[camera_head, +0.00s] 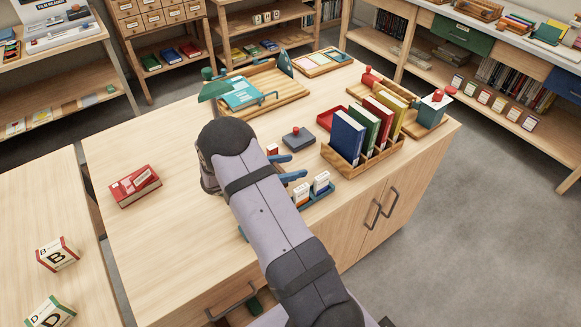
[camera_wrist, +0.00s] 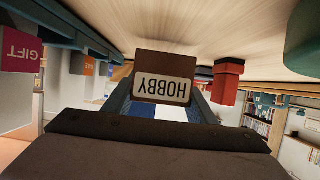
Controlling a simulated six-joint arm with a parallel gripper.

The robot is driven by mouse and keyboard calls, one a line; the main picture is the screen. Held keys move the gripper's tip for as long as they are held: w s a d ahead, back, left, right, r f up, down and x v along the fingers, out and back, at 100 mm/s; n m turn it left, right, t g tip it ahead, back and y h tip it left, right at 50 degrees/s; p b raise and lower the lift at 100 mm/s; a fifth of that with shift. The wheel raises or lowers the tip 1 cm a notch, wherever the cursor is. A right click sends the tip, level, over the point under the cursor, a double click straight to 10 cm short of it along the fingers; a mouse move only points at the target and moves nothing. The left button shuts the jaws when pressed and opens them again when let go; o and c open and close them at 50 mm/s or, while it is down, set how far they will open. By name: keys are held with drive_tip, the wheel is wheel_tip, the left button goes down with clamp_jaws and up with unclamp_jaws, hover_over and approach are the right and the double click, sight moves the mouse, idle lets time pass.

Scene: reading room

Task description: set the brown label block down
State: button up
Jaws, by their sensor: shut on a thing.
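The brown label block (camera_wrist: 165,59) reads HOBBY on a pale label. In the wrist view it appears upside down, between the blue fingers of my gripper (camera_wrist: 160,102), which is shut on it. In the head view my gripper (camera_head: 287,167) is low over the wooden cabinet top (camera_head: 200,150), its blue fingers pointing right. My arm hides most of the gripper there, and I cannot make out the block. I cannot tell whether the block touches the surface. A blue-green tray (camera_head: 318,203) with label blocks stands just on the near side of the fingers.
A dark pad with a red knob (camera_head: 298,139) lies beyond the fingers. A wooden rack of books (camera_head: 368,150) is to the right. A red book (camera_head: 135,186) lies left, with bare wood around it.

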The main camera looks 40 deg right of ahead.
drive_tip(key=shift+f, duration=0.45)
drive_tip(key=shift+f, duration=0.15)
drive_tip(key=o, duration=1.1)
drive_tip(key=shift+c, duration=0.2)
drive_tip(key=shift+a+r, duration=0.1)
drive_tip(key=shift+r, duration=0.15)
drive_tip(key=b+v, duration=0.2)
drive_tip(key=v, duration=0.9)
drive_tip(key=shift+a+r, duration=0.2)
drive_tip(key=shift+a, duration=0.15)
